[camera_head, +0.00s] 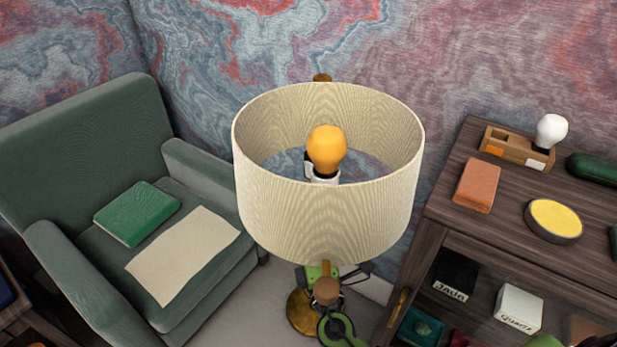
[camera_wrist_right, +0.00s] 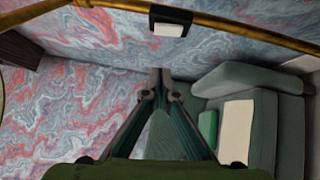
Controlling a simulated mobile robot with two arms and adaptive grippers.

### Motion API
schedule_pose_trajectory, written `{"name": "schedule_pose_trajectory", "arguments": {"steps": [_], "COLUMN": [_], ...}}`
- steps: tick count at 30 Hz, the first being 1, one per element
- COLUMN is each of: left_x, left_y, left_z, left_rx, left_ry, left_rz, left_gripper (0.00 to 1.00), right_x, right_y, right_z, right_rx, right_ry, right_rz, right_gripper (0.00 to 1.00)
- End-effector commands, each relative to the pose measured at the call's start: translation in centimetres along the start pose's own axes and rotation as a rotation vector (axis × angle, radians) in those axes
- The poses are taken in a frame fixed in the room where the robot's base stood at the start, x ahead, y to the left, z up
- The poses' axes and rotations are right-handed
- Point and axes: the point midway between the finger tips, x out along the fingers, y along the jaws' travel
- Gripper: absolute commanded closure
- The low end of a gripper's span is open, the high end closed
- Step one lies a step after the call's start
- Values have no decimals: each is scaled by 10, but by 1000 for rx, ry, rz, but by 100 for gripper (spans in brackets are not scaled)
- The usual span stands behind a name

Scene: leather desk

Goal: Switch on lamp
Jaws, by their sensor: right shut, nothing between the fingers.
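The lamp has a cream drum shade (camera_head: 330,220), an orange bulb (camera_head: 327,150) and a round brass base (camera_head: 302,312). I cannot tell whether the bulb is lit. In the right wrist view a black switch box with a white face (camera_wrist_right: 170,29) sits at a brass rod of the lamp (camera_wrist_right: 240,18). A small dark and white part beside the bulb socket in the head view may be this switch. My right gripper (camera_wrist_right: 160,75) is shut and empty, its tips apart from the switch in the picture. In the head view its fingers are hidden. My left gripper is not in view.
A green armchair (camera_head: 85,125) with a green book (camera_head: 136,213) and a cream sheet (camera_head: 183,255) stands left. A dark wooden cabinet (camera_head: 480,232) stands right, holding a white bulb (camera_head: 551,131), an orange block (camera_head: 477,186) and a round yellow-topped tin (camera_head: 555,219). The wall is behind.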

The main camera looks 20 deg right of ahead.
Motion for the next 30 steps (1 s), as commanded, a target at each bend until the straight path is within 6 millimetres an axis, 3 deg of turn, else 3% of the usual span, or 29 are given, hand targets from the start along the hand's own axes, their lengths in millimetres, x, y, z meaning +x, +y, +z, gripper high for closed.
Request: {"name": "schedule_pose_trajectory", "arguments": {"steps": [8,16,21,30], "left_x": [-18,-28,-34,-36], "left_y": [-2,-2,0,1], "left_z": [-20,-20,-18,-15], "left_rx": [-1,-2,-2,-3], "left_ry": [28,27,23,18], "left_rz": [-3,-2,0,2], "left_gripper": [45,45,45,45], "right_x": [49,100,116,123], "right_y": [5,4,2,0], "right_z": [0,2,21,29], "right_rx": [-1,-1,-1,0], "right_ry": [-1,-1,0,0], "right_rz": [2,1,0,0], "right_gripper": [100,100,100,100]}}
